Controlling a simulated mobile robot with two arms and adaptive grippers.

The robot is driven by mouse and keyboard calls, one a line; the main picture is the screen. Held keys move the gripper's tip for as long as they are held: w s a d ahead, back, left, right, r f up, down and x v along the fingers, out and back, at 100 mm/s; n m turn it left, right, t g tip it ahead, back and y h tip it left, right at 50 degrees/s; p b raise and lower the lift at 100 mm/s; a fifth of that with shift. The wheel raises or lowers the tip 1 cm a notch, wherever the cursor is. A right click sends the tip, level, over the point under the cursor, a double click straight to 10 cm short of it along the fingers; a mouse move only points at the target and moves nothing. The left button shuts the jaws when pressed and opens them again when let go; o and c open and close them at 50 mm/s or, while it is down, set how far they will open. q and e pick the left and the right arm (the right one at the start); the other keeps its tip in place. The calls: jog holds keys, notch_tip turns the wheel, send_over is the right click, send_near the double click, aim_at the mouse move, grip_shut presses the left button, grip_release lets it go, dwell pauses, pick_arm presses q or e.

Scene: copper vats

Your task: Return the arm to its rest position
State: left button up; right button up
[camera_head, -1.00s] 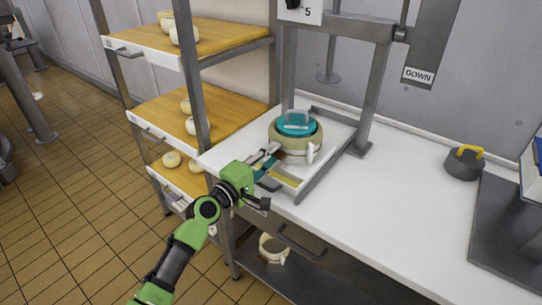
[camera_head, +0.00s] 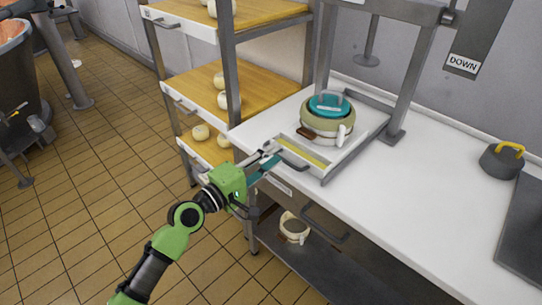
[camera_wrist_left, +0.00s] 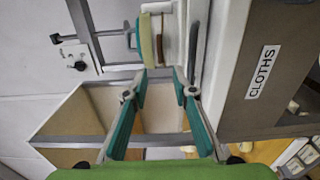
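My left arm (camera_head: 175,235), green and dark grey, reaches in from the bottom left towards the front edge of the white counter. My left gripper (camera_head: 268,158) is at that edge, beside the drip tray. In the left wrist view its two teal fingers (camera_wrist_left: 160,82) stand apart with nothing between them. A round beige mould (camera_head: 328,132) with a teal lid (camera_head: 330,104) stands on the press tray, beyond and apart from the fingertips. My right gripper is not in view.
A rack with wooden shelves (camera_head: 245,85) holding pale cheeses stands left of the counter (camera_head: 420,190). A press frame (camera_head: 412,80) rises behind the mould. A grey weight (camera_head: 500,163) with a yellow handle sits at the right.

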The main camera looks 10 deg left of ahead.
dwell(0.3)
pick_arm(q)
jog(key=s+a+f+m+g+y, duration=0.1)
jog(key=a+f+y, duration=0.2)
jog(key=f, duration=0.9)
jog(key=s+a+f+m+g+y, duration=0.1)
jog(key=a+f+g+y, duration=0.15)
jog(key=f, duration=0.95)
jog(key=s+a+f+m+g+y, duration=0.1)
jog(key=s+a+f, duration=0.1)
jog(key=s+f, duration=0.45)
jog(key=s+a+f+m+g+y, duration=0.1)
jog(key=s+a+f, duration=0.2)
jog(key=f, duration=0.7)
jog(key=s+a+f+m+g+y, duration=0.25)
jog(key=s+f+m+g, duration=0.2)
jog(key=s+f, duration=1.3)
jog(key=s+a+f+m+g, duration=0.1)
jog(key=s+f+m, duration=0.1)
jog(key=s, duration=1)
jog(key=s+a+f+m+g, duration=0.1)
jog(key=s+f+m+g, duration=0.1)
jog(key=s, duration=1)
jog(key=shift+a+f+m+g+y, duration=0.15)
jog(key=shift+f+m+g+y, duration=0.2)
jog(key=shift+m, duration=0.2)
